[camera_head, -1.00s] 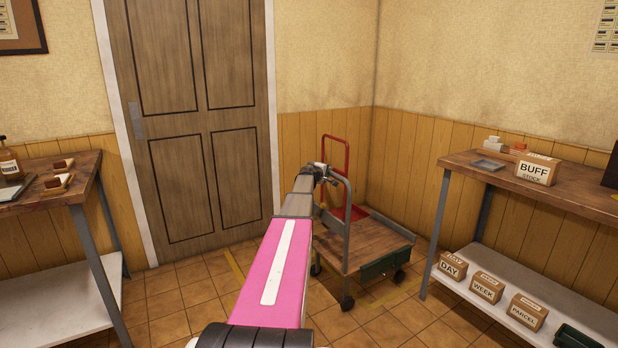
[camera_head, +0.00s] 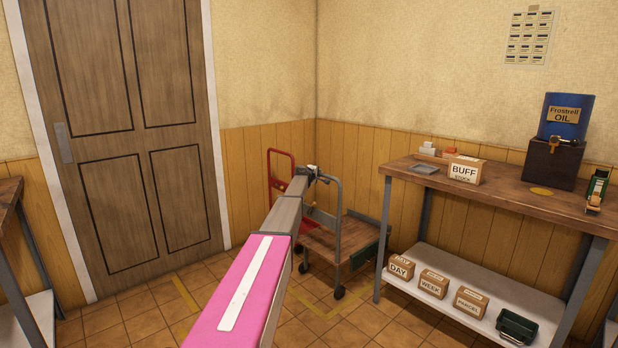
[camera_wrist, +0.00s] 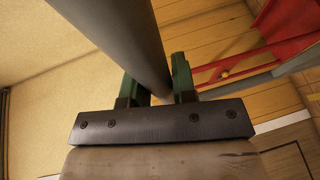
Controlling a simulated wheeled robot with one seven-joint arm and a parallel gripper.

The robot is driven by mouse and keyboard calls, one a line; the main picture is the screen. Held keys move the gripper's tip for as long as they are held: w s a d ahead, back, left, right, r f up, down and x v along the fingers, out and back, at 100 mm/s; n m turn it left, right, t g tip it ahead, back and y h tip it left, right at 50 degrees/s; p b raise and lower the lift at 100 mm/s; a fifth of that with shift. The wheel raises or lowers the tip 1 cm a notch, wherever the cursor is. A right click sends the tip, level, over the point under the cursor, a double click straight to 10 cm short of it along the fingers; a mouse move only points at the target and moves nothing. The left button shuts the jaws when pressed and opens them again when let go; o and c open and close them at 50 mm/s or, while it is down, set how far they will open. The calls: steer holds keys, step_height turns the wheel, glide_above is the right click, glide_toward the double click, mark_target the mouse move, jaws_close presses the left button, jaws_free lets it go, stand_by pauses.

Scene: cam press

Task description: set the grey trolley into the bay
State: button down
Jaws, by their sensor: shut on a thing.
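The grey trolley (camera_head: 352,243) stands on the tiled floor near the room corner, with a wooden deck, a grey tube handle and a green bin at its right end. My gripper (camera_head: 313,172) is at the top of its handle. In the wrist view my gripper (camera_wrist: 158,85) has its green fingers on either side of the grey handle tube (camera_wrist: 133,40), shut on it. Yellow floor marks (camera_head: 325,308) show in front of the trolley and further left; they may outline the bay, but I cannot tell its full shape.
A red trolley (camera_head: 281,168) stands behind and left of the grey one, close to it. A workbench (camera_head: 490,200) with boxes stands close on the right. A door (camera_head: 120,130) is at left, and another bench (camera_head: 12,200) is at the left edge. Open floor lies in front.

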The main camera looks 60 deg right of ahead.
steer(key=shift+s+d, duration=0.2)
steer(key=shift+d, duration=0.55)
steer(key=c, duration=0.9)
jaws_free()
steer(key=shift+d, duration=0.1)
steer(key=v, duration=1.1)
